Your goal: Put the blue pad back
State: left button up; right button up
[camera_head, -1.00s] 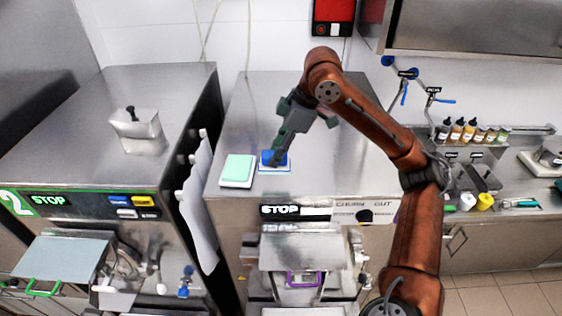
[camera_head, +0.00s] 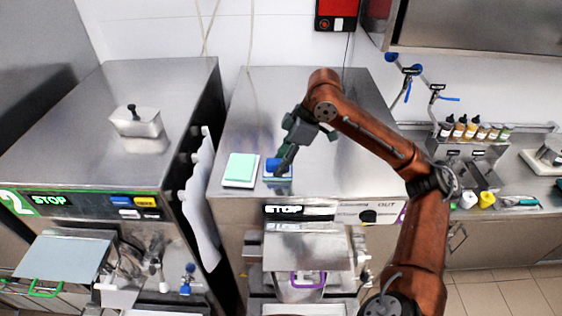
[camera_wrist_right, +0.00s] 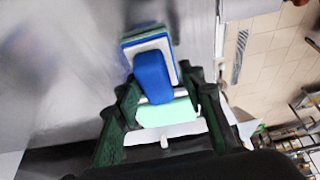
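The blue pad (camera_head: 279,165) lies on a white-edged plate on top of the middle machine, near its front edge. In the right wrist view, the blue pad (camera_wrist_right: 153,76) points toward my fingers, with a blue and white layered base (camera_wrist_right: 146,42) behind it. My right gripper (camera_head: 281,166) points down at the pad and partly covers it in the head view. In the wrist view, its two dark green fingers (camera_wrist_right: 163,88) stand apart on either side of the pad; a gap seems to show at the right finger. Contact is unclear. My left gripper is out of view.
A mint-green pad (camera_head: 241,168) on a white plate lies just left of the blue pad. A steel lidded container (camera_head: 136,122) stands on the left machine. The middle machine's steel top (camera_head: 245,110) is otherwise largely clear. Small bottles (camera_head: 470,130) line the right counter.

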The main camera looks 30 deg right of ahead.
jog(key=shift+o, duration=0.4)
jog(key=shift+w, duration=0.25)
jog(key=b+v, duration=0.1)
jog(key=v, duration=0.4)
jog(key=shift+s, duration=0.15)
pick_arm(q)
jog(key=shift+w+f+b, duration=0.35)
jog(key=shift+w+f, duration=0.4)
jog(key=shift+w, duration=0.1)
pick_arm(e)
jog(key=v, duration=0.7)
jog(key=shift+a, duration=0.1)
jog(key=shift+a, duration=0.1)
